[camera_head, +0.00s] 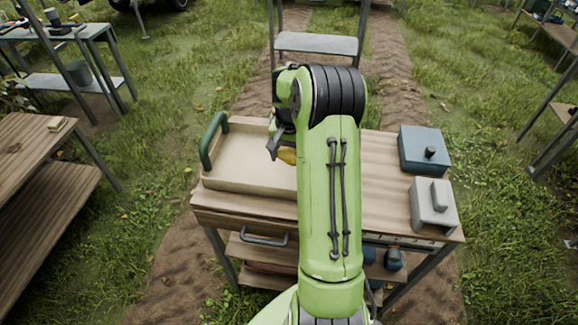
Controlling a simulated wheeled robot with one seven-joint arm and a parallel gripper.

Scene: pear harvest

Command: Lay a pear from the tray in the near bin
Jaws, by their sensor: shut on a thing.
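A yellow pear (288,156) shows at the left side of my arm, partly hidden by it. My gripper (277,150) is mostly hidden behind my own wrist; it is shut on the pear, over the right part of the tray. The tan tray (236,180) lies on the left of the wooden cart top and has a green handle at its left end. Its right part is behind my arm, and no other pear shows in its visible part. I cannot make out a bin that is clearly the near bin.
A blue lidded box (424,148) and a grey box (433,206) stand at the right of the cart top (383,190). Bare wood lies between them and my arm. A wooden table (35,150) stands at the left, with a grassy gap before the cart.

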